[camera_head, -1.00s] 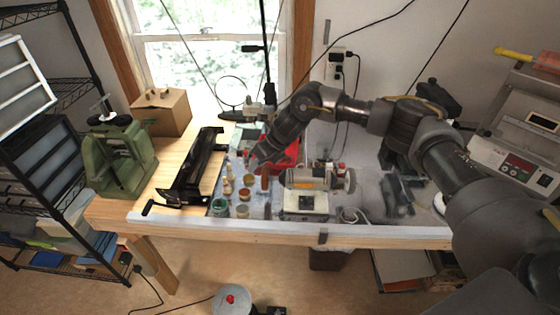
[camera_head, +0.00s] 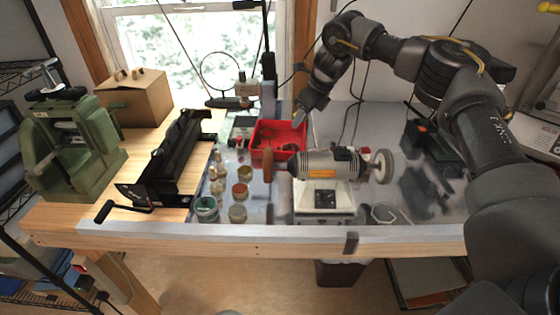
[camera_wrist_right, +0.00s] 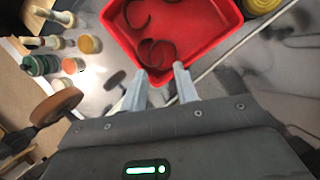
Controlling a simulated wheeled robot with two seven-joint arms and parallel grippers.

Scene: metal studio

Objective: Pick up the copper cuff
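A red tray (camera_head: 292,131) stands on the bench behind the grinder, and it shows large in the right wrist view (camera_wrist_right: 222,22). Thin, dark, open-ring cuffs lie inside: one near the tray's top left (camera_wrist_right: 137,14) and what looks like an overlapping pair lower down (camera_wrist_right: 152,50). Their colour is too dark to tell which is copper. My right gripper (camera_wrist_right: 160,70) is open and empty, its fingertips over the tray's near edge, close to the lower cuffs. In the head view the right gripper (camera_head: 300,118) is above the tray's right part. My left gripper is not in view.
A bench grinder (camera_head: 318,164) with a pale wheel (camera_head: 382,166) stands in front of the tray. Small jars (camera_head: 238,213) stand to its left. A black tool (camera_head: 172,160), a green machine (camera_head: 72,140) and a cardboard box (camera_head: 136,98) are further left.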

